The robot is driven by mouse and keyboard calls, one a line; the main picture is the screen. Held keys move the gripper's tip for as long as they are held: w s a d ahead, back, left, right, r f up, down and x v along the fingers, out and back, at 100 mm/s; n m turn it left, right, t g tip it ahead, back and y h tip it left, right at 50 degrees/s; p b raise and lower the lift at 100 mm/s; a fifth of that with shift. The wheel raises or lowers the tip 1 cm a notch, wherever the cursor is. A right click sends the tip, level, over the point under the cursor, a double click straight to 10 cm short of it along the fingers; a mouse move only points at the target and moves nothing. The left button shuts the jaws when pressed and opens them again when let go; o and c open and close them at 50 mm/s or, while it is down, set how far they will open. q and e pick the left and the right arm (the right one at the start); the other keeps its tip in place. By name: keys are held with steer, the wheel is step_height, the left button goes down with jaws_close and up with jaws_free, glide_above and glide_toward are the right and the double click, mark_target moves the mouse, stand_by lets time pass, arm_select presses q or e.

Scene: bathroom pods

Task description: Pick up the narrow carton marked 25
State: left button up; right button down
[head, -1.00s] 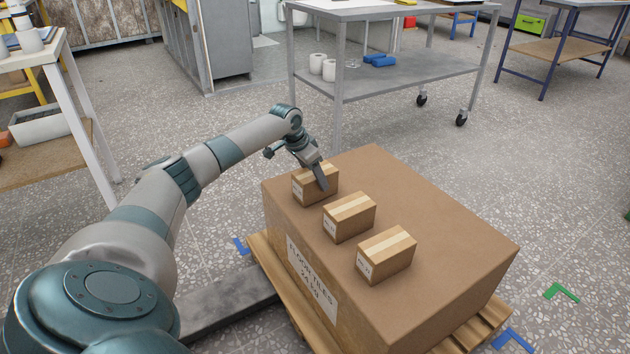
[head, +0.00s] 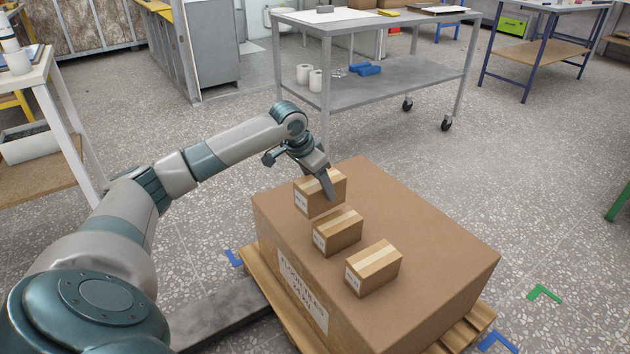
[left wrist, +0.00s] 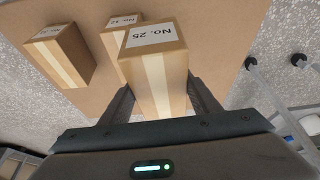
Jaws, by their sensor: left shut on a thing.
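The narrow carton marked 25 (left wrist: 157,70) is brown with a pale tape strip and a white label reading "No. 25", seen in the left wrist view. My left gripper (left wrist: 160,98) is shut on it, one finger on each side. In the head view the same carton (head: 312,198) hangs from my left gripper (head: 329,188), just above the far left part of the big box, with a shadow beside it. Its far side is hidden by the finger. My right gripper is not in view.
A middle carton (head: 337,237) and a near carton (head: 373,272) stand on the big floor-tiles box (head: 430,240), which rests on a wooden pallet (head: 262,280). A grey wheeled table (head: 390,84) stands behind. The box top to the right is clear.

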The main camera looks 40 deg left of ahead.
arm_select(q)
steer(key=shift+s+d+r, duration=0.1)
steer(key=shift+d+r, duration=0.05)
stand_by(0.5)
